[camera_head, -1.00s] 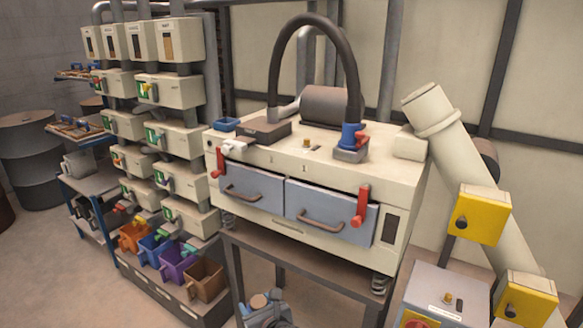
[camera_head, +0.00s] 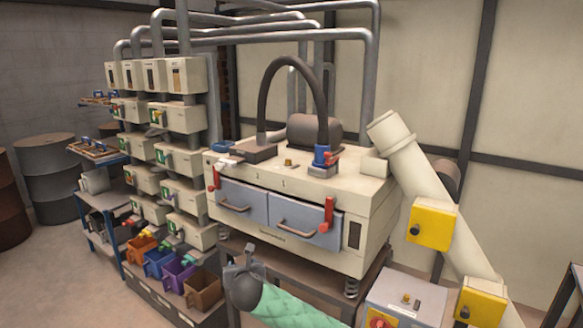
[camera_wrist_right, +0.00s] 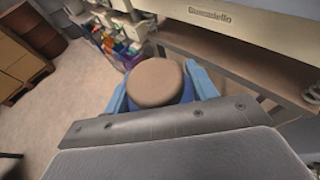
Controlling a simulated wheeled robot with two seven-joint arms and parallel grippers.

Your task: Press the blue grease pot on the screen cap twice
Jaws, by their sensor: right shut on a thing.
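My right gripper (camera_head: 243,268) is in front of the machine's stand, low in the head view, at the end of its green-sleeved arm. In the right wrist view its blue fingers (camera_wrist_right: 160,88) are shut on the blue grease pot (camera_wrist_right: 155,82), which shows a round tan top and a little blue side below. In the head view the pot cannot be made out clearly. A small brass cap (camera_head: 288,163), apparently the screen cap, stands on top of the cream screen machine (camera_head: 340,188). The pot is well apart from it, lower and nearer. My left gripper is not in view.
A black hose (camera_head: 270,75) arches over the machine top to a blue fitting (camera_head: 322,155). Red levers (camera_head: 328,214) stick out at the front. A thick slanted pipe (camera_head: 420,180) and yellow boxes (camera_head: 431,224) stand at right. Coloured scoops (camera_head: 203,289) sit at lower left.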

